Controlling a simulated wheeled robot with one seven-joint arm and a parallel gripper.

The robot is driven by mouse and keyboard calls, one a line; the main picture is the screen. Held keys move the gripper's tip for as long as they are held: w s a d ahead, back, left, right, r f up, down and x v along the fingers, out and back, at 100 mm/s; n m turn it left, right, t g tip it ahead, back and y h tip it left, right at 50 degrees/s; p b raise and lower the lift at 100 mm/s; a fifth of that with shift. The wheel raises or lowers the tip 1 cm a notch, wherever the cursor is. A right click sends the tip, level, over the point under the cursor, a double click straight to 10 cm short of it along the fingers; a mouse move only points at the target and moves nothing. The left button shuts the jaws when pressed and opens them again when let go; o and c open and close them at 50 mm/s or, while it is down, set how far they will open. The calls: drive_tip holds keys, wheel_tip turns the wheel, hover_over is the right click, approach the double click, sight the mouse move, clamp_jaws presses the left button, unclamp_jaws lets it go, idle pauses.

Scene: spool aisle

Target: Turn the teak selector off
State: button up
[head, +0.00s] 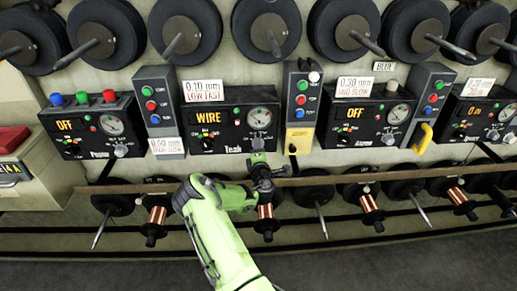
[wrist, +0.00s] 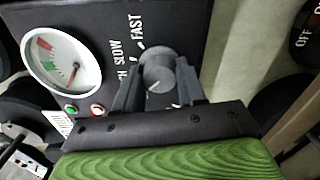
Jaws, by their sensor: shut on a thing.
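The teak machine's black panel (head: 232,125) is at the middle of the head view. Its yellow display reads WIRE, and a round gauge (head: 260,118) is at its right. My gripper (head: 262,168) is at the panel's lower right, below the gauge. In the wrist view, my gripper's dark fingers (wrist: 158,92) are shut on a round grey knob (wrist: 158,70), one finger on each side. The knob has a pale pointer mark on its lower part, and the words SLOW and FAST are printed beside it. The gauge (wrist: 63,62) shows at the left.
Similar panels stand at the left (head: 92,128) and right (head: 365,120), both displays reading OFF. Grey button boxes (head: 300,95) stand between panels. A thin rail (head: 335,180) runs below, with copper spools (head: 369,203) under it. Large black reels (head: 266,28) line the top.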

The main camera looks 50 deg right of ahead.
drive_tip(key=shift+f+n, duration=0.1)
drive_tip(key=shift+n, duration=0.7)
drive_tip(key=o, duration=1.1)
drive_tip(key=shift+c, duration=0.2)
